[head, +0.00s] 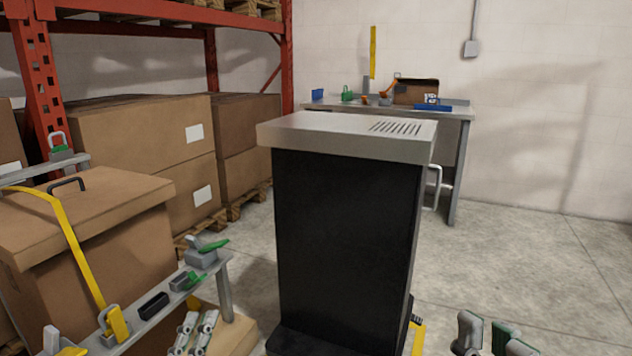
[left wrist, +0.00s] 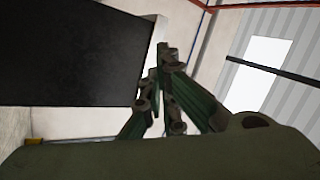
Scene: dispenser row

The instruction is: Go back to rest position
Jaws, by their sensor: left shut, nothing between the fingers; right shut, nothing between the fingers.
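My right gripper (head: 488,332) is at the bottom edge of the head view, right of the cabinet. It is shut and empty, and partly cut off by the frame. Neither gripper touches anything that I can see.
The black cabinet (head: 345,230) with a pale slotted top stands between my grippers. Cardboard boxes (head: 110,135) and a red rack stand behind. A workbench (head: 462,112) is at the back; floor at right is clear.

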